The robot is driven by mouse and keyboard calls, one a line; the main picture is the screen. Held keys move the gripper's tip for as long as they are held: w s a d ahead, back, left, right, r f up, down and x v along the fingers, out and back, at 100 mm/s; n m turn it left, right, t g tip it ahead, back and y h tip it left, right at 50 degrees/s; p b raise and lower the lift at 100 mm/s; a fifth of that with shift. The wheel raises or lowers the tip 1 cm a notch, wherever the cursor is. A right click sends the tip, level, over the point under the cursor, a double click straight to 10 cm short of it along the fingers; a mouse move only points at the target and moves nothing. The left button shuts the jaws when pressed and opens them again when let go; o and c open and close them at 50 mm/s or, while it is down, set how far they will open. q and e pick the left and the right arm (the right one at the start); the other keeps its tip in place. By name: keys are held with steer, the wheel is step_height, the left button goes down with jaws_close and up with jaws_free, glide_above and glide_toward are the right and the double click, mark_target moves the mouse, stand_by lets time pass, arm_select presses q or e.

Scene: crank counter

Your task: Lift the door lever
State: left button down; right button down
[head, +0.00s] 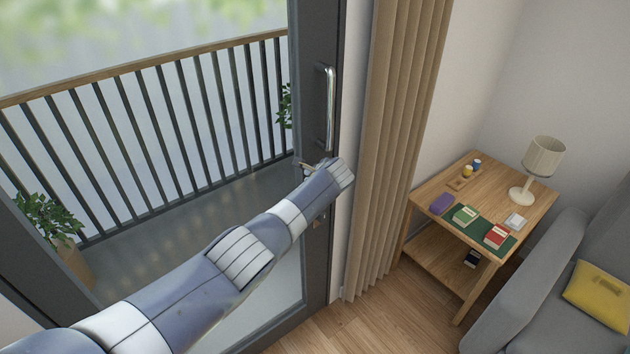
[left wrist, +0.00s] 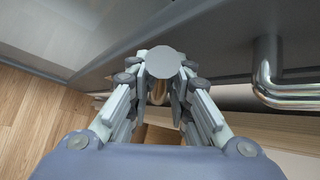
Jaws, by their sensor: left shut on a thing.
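My left arm reaches in from the lower left to the dark frame of the glass door (head: 315,262). Its gripper (head: 308,167) is at the frame, just below the upright chrome pull handle. In the left wrist view the fingers (left wrist: 162,88) close in on the door lever (left wrist: 163,62), whose round grey end faces the camera. The gripper is shut on the lever. The rest of the lever is mostly hidden by the fingers and, in the head view, by my wrist. The lever's tilt cannot be told. My right gripper is not in view.
The chrome pull handle (head: 331,108) stands above my wrist and also shows close by in the left wrist view (left wrist: 268,80). A beige curtain (head: 397,140) hangs right of the door. A wooden side table (head: 425,202) with a lamp (head: 543,160) and a grey sofa stand farther right.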

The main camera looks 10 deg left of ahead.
arm_select(q)
steer(key=shift+r, duration=0.15)
steer(key=c, duration=1.4)
jaws_free()
steer(key=shift+c, duration=0.2)
steer(key=shift+w, duration=0.1)
steer(key=v, duration=1.2)
